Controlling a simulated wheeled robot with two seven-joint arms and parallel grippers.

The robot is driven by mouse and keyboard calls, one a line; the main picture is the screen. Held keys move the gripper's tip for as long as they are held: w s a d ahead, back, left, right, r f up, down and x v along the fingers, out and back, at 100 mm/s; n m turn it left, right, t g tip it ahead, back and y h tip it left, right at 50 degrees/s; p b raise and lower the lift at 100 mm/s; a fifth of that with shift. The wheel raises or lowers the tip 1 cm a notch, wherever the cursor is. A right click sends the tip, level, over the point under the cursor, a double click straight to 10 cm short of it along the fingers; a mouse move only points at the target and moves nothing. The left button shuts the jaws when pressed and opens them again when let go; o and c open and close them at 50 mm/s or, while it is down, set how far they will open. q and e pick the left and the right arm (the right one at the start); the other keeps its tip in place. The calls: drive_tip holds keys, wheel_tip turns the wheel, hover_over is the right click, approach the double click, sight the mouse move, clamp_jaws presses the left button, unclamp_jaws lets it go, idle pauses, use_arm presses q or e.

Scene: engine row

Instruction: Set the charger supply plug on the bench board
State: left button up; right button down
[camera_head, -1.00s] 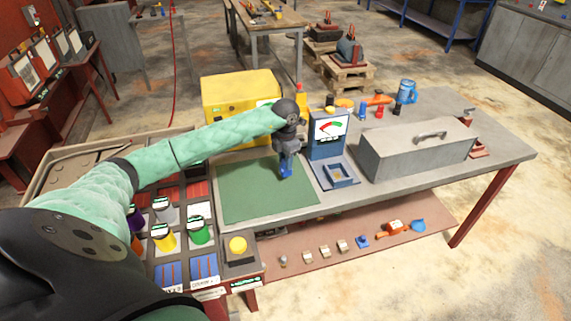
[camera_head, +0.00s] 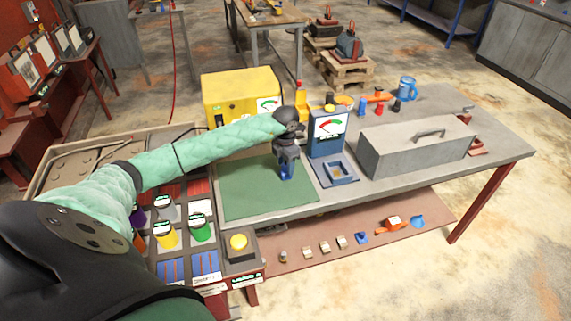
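My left gripper (camera_head: 287,176) points down over the green board (camera_head: 240,193) on the grey bench, near the board's right side. A small blue piece (camera_head: 286,171), which looks like the plug, shows at its fingertips, at or very near the board's surface. The fingers partly cover it. At this size I cannot tell whether they grip it or stand open around it, or whether it touches the board. My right gripper is not in view.
A blue meter stand (camera_head: 327,134) with a blue tray (camera_head: 337,173) stands close right of my gripper. A yellow box (camera_head: 237,97) stands behind. A grey lidded case (camera_head: 417,147) fills the bench's right. Coloured pots (camera_head: 201,228) stand at left.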

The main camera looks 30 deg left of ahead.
sight(285, 165)
use_arm(q)
drive_tip(key=shift+r, duration=0.1)
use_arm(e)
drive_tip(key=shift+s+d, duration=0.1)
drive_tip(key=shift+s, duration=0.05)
use_arm(q)
drive_tip(key=shift+r, duration=0.25)
wheel_tip(285, 165, up, 3)
drive_tip(key=shift+r+b, duration=0.15)
drive_tip(key=shift+b, duration=0.95)
wheel_tip(285, 165, up, 8)
drive_tip(key=b, duration=0.3)
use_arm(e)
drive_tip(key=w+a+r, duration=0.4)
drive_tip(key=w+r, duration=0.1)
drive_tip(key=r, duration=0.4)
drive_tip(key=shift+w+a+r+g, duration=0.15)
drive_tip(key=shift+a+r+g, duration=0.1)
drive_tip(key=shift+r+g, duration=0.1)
use_arm(q)
drive_tip(key=shift+r, duration=0.1)
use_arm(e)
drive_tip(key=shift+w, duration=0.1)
